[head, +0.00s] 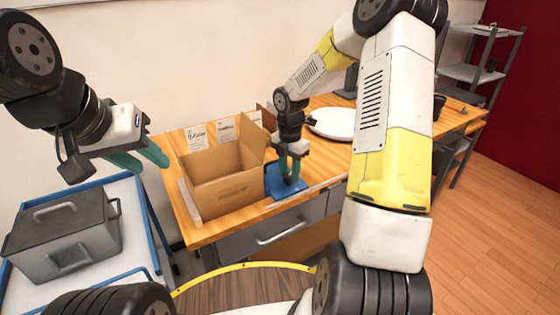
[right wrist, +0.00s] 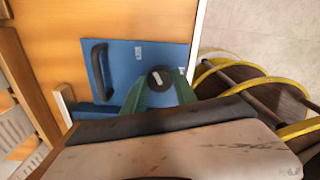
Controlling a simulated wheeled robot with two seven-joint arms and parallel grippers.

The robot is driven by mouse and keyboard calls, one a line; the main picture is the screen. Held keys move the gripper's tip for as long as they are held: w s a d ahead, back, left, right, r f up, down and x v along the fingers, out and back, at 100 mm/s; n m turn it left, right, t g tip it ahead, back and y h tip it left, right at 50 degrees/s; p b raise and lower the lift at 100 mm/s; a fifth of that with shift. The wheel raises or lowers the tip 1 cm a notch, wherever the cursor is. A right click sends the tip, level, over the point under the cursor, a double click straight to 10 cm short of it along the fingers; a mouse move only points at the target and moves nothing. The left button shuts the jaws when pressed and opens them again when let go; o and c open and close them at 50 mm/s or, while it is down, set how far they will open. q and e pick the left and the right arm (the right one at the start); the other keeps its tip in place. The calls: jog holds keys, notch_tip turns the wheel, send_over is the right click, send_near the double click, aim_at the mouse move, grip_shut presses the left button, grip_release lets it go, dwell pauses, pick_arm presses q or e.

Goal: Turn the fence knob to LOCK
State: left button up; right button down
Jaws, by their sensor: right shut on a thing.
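A blue fence plate (right wrist: 125,62) lies on the wooden bench near its front edge; it also shows in the head view (head: 284,192). In the right wrist view a dark round knob (right wrist: 159,79) with a light pointer mark sits on the plate, with small white labels (right wrist: 138,52) too small to read. My right gripper (right wrist: 162,88) has its green fingers around the knob, one on each side, and is shut on it. In the head view this gripper (head: 290,180) points down over the plate and hides the knob.
A black handle (right wrist: 101,68) stands on the plate beside the knob. An open cardboard box (head: 226,187) is left of the plate on the bench. A white round object (head: 332,122) lies behind. A grey toolbox (head: 64,237) stands on a blue-edged cart at left.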

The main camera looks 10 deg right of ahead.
aim_at(289, 175)
dwell(0.5)
jog(key=c, duration=1)
grip_release()
jog(key=shift+r, duration=0.15)
notch_tip(289, 175, up, 8)
jog(key=shift+f, duration=0.2)
